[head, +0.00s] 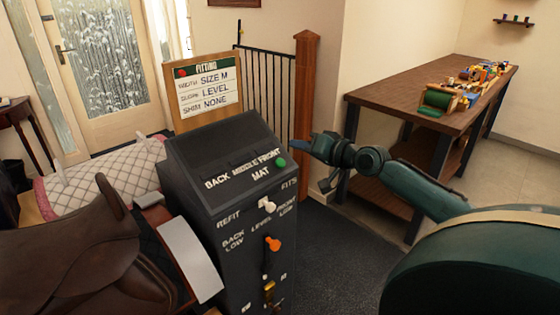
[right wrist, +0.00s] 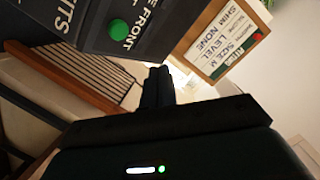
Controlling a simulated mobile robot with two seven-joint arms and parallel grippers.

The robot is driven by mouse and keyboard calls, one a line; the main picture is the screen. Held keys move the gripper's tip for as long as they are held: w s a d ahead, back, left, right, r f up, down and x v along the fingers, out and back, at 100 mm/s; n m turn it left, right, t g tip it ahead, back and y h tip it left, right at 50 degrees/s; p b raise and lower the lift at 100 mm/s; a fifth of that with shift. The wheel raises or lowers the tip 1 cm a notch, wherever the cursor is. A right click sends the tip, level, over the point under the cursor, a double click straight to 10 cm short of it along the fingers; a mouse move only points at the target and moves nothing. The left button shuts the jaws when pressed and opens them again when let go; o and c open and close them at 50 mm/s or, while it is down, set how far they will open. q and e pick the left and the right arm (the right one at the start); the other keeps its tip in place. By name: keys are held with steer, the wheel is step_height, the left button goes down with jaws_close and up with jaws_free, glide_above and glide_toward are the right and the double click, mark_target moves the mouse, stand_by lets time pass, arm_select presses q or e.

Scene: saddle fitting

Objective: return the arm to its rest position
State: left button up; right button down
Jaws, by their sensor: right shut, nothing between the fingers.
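My right gripper (head: 298,143) is in the air beside the top right edge of the dark fitting console (head: 215,150). It is shut and empty, and it points left in the head view. My left gripper is not in view.
The console front has a white knob (head: 267,204) and an orange knob (head: 273,243). A FITTING board (head: 205,94) stands behind. A brown saddle (head: 85,255) is at left. A wooden workbench (head: 400,98) is at right, a post (head: 304,90) behind my gripper.

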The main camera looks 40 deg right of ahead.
stand_by(0.3)
steer(key=s+a+f+n+g, duration=0.25)
steer(key=s+a+f, duration=0.25)
steer(key=a+f, duration=0.45)
steer(key=s+a+f+n+g, duration=0.1)
steer(key=s+a+f+n, duration=0.35)
steer(key=f, duration=0.85)
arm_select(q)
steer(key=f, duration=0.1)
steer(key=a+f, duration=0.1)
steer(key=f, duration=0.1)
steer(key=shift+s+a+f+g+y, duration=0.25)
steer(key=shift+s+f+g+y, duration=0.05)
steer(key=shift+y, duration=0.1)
arm_select(e)
steer(key=s+a+f+n+g, duration=0.1)
steer(key=s+a+f, duration=0.1)
steer(key=s+a, duration=0.4)
steer(key=s+a+f+n, duration=0.1)
steer(key=s+a+f, duration=0.2)
steer(key=s+a, duration=0.4)
steer(key=a, duration=0.6)
steer(key=shift+s+f+n+g+y, duration=0.15)
steer(key=shift+f+n+g+y, duration=0.15)
steer(key=shift+f+g+y, duration=0.1)
steer(key=shift+d, duration=0.1)
